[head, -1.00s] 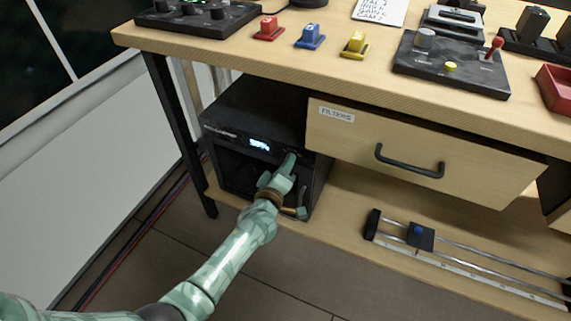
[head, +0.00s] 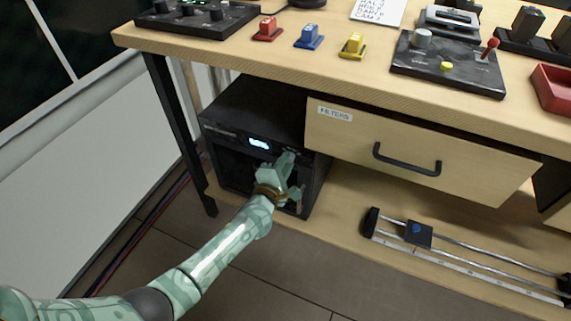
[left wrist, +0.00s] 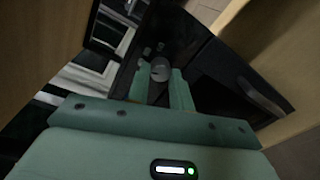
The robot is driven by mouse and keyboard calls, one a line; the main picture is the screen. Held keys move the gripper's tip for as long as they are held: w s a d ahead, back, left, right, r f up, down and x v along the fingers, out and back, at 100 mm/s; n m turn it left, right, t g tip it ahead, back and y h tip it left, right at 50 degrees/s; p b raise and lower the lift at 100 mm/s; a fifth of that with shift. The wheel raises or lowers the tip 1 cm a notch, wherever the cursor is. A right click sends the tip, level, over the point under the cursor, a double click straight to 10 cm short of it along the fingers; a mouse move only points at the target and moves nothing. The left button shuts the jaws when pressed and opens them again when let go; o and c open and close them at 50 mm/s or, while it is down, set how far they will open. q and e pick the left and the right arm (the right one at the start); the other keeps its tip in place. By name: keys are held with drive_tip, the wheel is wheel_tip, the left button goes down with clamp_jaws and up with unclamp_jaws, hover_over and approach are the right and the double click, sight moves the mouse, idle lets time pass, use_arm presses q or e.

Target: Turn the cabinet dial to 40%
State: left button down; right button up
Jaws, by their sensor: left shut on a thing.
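The black cabinet (head: 222,180) stands on the lower shelf under the table. Its small lit display (head: 258,143) glows on the upper front, but I cannot read the number. My left gripper (head: 288,158) is at the upper right of the cabinet front and covers the dial in the head view. In the left wrist view the round grey dial (left wrist: 160,70) sits between the two green fingers of my left gripper (left wrist: 161,84), which are shut on it. My right gripper is not in view.
A wooden drawer (head: 350,150) with a black handle is just right of the cabinet. A rail slider (head: 419,234) lies on the lower shelf to the right. A black table leg (head: 180,130) stands left of the cabinet.

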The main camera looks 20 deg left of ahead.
use_arm(q)
drive_tip(key=shift+f+n, duration=0.15)
drive_tip(key=shift+n, duration=0.25)
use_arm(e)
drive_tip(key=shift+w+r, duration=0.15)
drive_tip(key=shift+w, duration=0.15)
use_arm(q)
drive_tip(key=c, duration=1.2)
unclamp_jaws()
drive_tip(key=shift+c, duration=0.2)
drive_tip(key=s+r+p, duration=0.1)
drive_tip(key=s+p, duration=0.5)
drive_tip(key=s, duration=1)
drive_tip(key=shift+s+a+r, duration=0.15)
drive_tip(key=shift+s+a, duration=0.05)
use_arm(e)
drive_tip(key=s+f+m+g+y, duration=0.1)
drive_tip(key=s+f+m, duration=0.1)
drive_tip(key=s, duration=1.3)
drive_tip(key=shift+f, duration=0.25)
